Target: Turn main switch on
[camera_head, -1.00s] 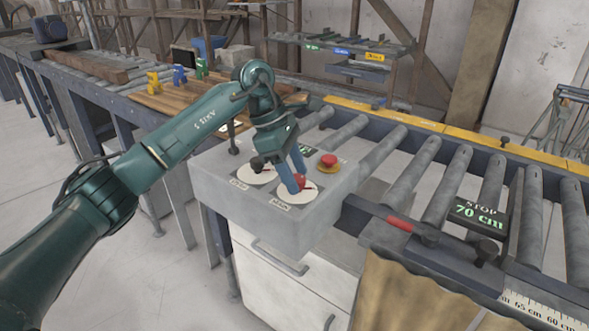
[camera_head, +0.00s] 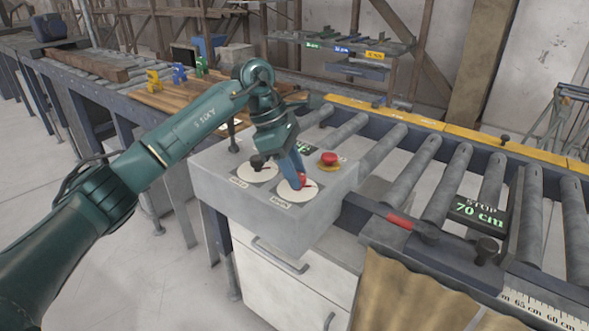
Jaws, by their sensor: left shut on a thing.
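The grey control box (camera_head: 225,187) stands in the middle of the view. On its top are two round white dials. The right-hand one, the main switch (camera_head: 290,195), has a red knob (camera_head: 301,181) at its centre. My left gripper (camera_head: 297,180) comes down from above with its blue fingers shut on the red knob, partly hiding it. The left-hand dial (camera_head: 252,174) has a black knob (camera_head: 257,162), and nothing touches it. My right gripper is not in view.
A red emergency button (camera_head: 328,158) on a yellow base sits right of my gripper. A thin black post (camera_head: 233,146) rises at the box's back left. White drawers (camera_head: 290,270) stand below.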

